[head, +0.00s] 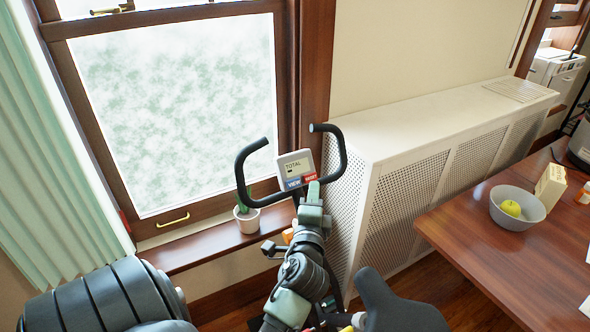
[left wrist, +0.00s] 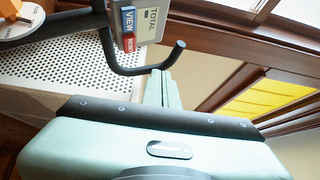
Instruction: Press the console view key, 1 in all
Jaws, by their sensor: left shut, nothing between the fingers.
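The exercise bike's console (head: 295,165) is a small grey panel with a screen reading TOTAL, set between the black handlebars. Its blue VIEW key (head: 293,184) is at the lower left, beside a red key (head: 310,177). In the left wrist view, the console (left wrist: 152,24) appears sideways, with the blue VIEW key (left wrist: 128,19) and red key (left wrist: 129,42) visible. My left gripper (head: 313,188) is shut and empty, its tips just below the red key in the head view. In the wrist view the fingertips (left wrist: 161,76) are apart from the keys. My right gripper is not in view.
The black handlebar (head: 251,150) curves up around the console. A potted cactus (head: 246,218) stands on the windowsill at left. A white perforated radiator cover (head: 410,190) is behind at right. A wooden table (head: 480,235) with a grey bowl (head: 518,208) is farther right.

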